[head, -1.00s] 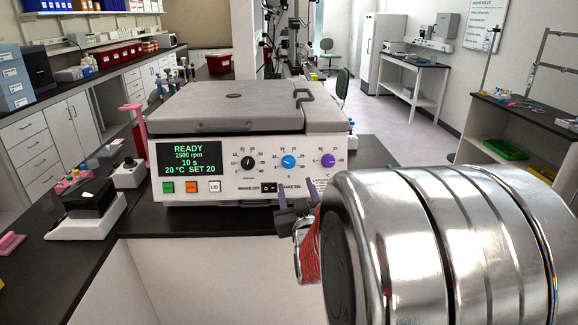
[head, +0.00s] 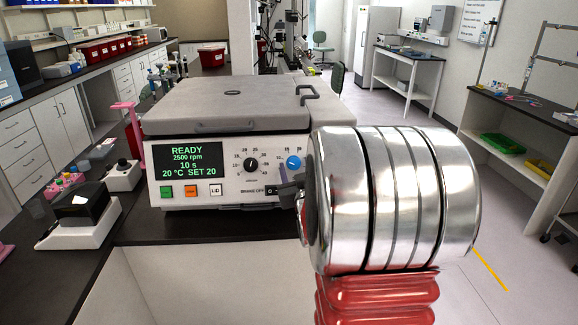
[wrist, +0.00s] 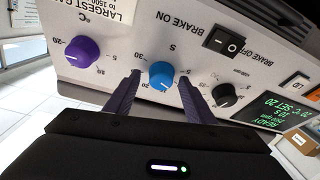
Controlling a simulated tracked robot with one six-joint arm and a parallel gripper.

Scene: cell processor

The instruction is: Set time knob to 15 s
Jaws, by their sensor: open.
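The blue time knob (head: 293,162), marked "S", is on the centrifuge's front panel, right of the black knob. In the wrist view, the blue knob (wrist: 162,76) appears between the two purple fingers of my open gripper (wrist: 159,80). I cannot tell whether either finger touches it. In the head view, my gripper (head: 286,182) is just below the blue knob, partly hidden by my arm. The green display (head: 187,161) reads READY, 2500 rpm, 10 s, 20 °C SET 20.
The black knob (wrist: 225,94) and purple knob (wrist: 83,51) flank the blue one. My arm hides the purple knob in the head view. The brake switch (wrist: 223,42), the green button (head: 166,192) and the orange button (head: 191,191) are on the same panel.

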